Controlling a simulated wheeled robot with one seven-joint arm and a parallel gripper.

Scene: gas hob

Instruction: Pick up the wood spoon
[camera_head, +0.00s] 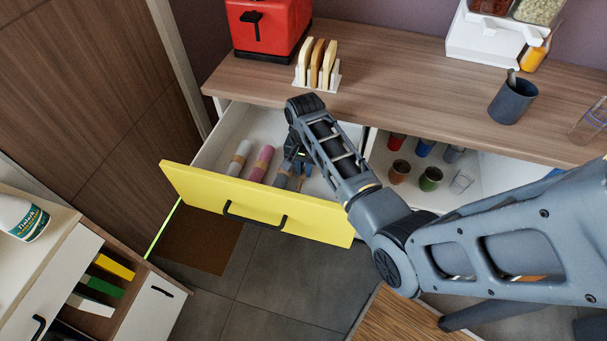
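I cannot clearly make out a wood spoon in the head view. A yellow-fronted drawer (185,179) is pulled open below the counter. My arm reaches over it, and my gripper (301,172) points down into its right part. The gripper is small and dark here and partly covered by my own arm, so I cannot tell whether its fingers are open or touch anything. Rolled items lie in the drawer: a whitish one (239,158), a pink one (261,163) and a grey one (283,174) close to the gripper. My arm hides some of the drawer's right side.
On the wooden counter (400,75) stand a red toaster (266,28), a toast rack (316,72), a dark cup (512,103) with a short handle sticking out, and a white dispenser (490,40). An open compartment right of the drawer holds several cups (430,179).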

